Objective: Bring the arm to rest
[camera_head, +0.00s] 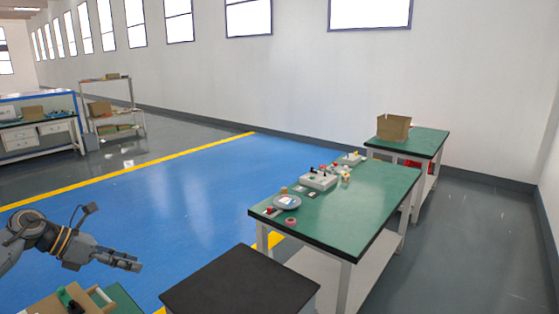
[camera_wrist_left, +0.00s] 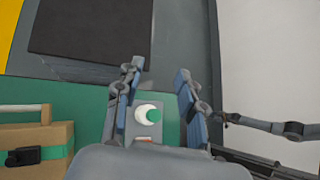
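My left gripper (camera_head: 128,264) is at the lower left of the head view, raised in the air near a workbench. Its two fingers stand apart in the left wrist view (camera_wrist_left: 160,88). A round white and green object (camera_wrist_left: 148,114) shows in the gap between them; the fingers do not appear to touch it. I cannot tell how far below the fingers it lies. My right gripper does not show clearly in either view.
A cardboard-coloured box (camera_head: 42,303) with a wooden bar and dark parts stands below the left gripper. A black-topped table (camera_head: 240,284) is to the right. Beyond it, a green workbench (camera_head: 365,205) carries small parts. Blue floor (camera_head: 170,210) lies open behind.

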